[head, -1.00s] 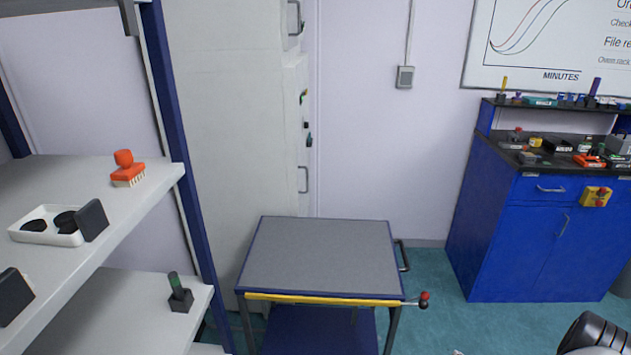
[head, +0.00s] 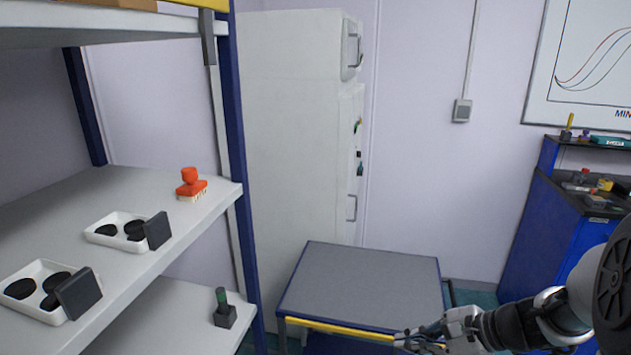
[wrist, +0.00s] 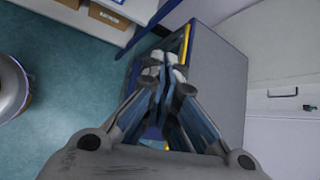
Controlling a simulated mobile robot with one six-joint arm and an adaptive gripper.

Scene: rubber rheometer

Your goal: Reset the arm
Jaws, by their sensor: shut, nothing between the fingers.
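My gripper (head: 402,341) shows at the bottom right of the head view, in front of the near edge of a grey-topped cart (head: 365,280) with a yellow front bar. In the wrist view my gripper (wrist: 163,75) has its fingers together with nothing between them. The cart's grey top (wrist: 220,85) lies beyond and to the right of the fingers there. I cannot tell whether the fingers touch the cart. My arm reaches in from the right edge of the head view.
A shelf rack (head: 235,150) on the left holds white trays (head: 112,244) with black discs, an orange brush (head: 190,185) and a dark green-handled item (head: 222,308). A tall white cabinet (head: 290,130) stands behind the cart. A blue bench (head: 535,240) is at right. The cart top is bare.

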